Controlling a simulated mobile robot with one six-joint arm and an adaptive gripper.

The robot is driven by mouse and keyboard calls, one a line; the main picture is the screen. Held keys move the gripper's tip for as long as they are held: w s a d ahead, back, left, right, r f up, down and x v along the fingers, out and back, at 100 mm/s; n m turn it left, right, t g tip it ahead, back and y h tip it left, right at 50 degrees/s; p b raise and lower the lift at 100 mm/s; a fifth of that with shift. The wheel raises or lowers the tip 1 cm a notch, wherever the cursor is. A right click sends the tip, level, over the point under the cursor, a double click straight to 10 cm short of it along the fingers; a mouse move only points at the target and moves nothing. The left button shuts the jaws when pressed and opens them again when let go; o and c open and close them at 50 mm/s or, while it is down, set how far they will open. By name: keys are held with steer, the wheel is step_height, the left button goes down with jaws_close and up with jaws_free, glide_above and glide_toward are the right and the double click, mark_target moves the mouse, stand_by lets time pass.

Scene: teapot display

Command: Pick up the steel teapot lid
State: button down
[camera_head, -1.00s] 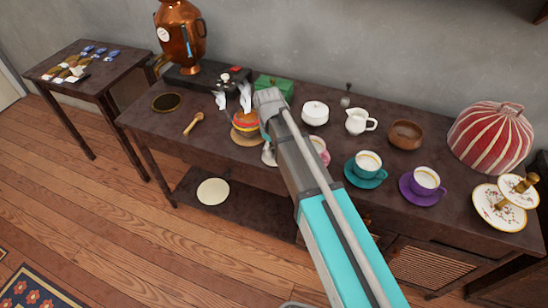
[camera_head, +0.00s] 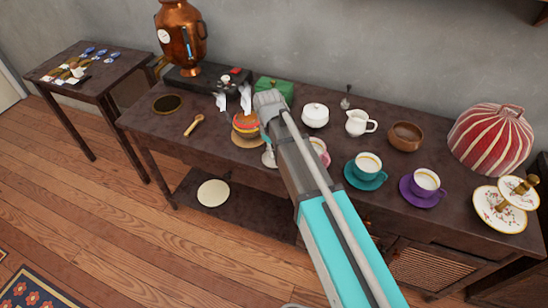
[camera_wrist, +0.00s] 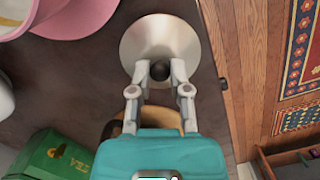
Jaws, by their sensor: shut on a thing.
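The steel teapot lid (camera_wrist: 160,38) is a shiny round disc with a dark knob (camera_wrist: 160,71), at the top middle of the wrist view. My gripper (camera_wrist: 159,72) has its two grey fingers closed on either side of the knob. In the head view a small part of the lid (camera_head: 269,159) shows at the front of the dark table, left of my arm. My arm hides much of the gripper there. I cannot tell whether the lid touches the table.
A pink cup and saucer (camera_wrist: 82,14) are close to the lid. A green tea box (camera_head: 274,88), a white sugar bowl (camera_head: 315,114) and a layered round item on a wooden mat (camera_head: 250,141) stand nearby. The table's front edge is close to the lid.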

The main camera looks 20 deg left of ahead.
steer(key=shift+r, duration=0.1)
steer(key=shift+r+p, duration=0.9)
steer(key=shift+p, duration=0.1)
steer(key=s+d+r+p, duration=0.2)
steer(key=s+r+p, duration=0.9)
steer(key=s, duration=0.3)
stand_by(0.4)
